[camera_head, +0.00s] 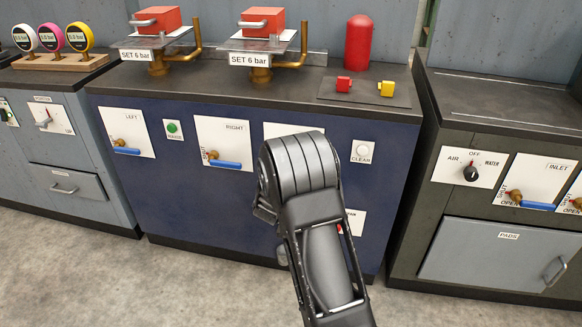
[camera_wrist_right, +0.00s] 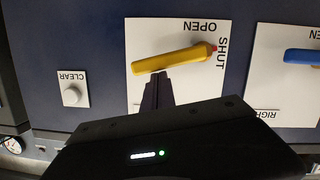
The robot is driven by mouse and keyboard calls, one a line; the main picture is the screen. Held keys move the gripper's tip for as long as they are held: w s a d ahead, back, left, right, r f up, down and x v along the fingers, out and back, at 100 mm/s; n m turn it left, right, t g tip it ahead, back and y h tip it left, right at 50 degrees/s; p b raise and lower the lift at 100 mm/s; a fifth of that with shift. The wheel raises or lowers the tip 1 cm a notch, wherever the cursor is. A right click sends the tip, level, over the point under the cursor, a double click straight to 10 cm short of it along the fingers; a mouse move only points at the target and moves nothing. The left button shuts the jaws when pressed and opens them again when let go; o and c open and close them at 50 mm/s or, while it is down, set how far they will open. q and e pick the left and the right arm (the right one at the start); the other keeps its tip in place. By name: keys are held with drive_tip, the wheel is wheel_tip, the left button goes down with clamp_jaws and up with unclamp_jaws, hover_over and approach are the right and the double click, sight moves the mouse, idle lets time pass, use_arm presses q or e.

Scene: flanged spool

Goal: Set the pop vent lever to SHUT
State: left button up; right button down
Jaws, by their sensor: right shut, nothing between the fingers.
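The pop vent lever (camera_wrist_right: 175,60) is a yellow handle on a white plate (camera_wrist_right: 213,85) in the right wrist view, which shows the panel upside down. It lies nearly level with a slight tilt. Its red-tipped end is beside the word SHUT; the word OPEN is above it. My right gripper (camera_wrist_right: 158,78) is shut and empty, its fingertips at the lever's lower edge; I cannot tell whether they touch. In the head view my right arm covers the lever, and only the top of its plate (camera_head: 285,129) shows. My left gripper is not in view.
A white CLEAR button (camera_head: 362,149) is right of the arm in the head view. The RIGHT valve with a blue handle (camera_head: 228,165) is left of it. Red and yellow blocks lie on the counter (camera_head: 290,99) above. A dark cabinet (camera_head: 490,250) stands to the right.

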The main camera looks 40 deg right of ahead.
use_arm(q)
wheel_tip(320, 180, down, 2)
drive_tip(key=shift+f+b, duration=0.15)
drive_tip(key=shift+b, duration=0.7)
use_arm(e)
drive_tip(key=shift+s+d+f+m+t, duration=0.2)
drive_tip(key=shift+f+m, duration=0.15)
drive_tip(key=shift+f, duration=0.15)
drive_tip(key=shift+s+d+f+m+t, duration=0.1)
drive_tip(key=shift+s+f+m, duration=0.1)
drive_tip(key=shift+f+m, duration=0.25)
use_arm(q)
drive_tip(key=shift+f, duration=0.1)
use_arm(e)
drive_tip(key=shift+s+f, duration=0.1)
drive_tip(key=shift+f, duration=0.05)
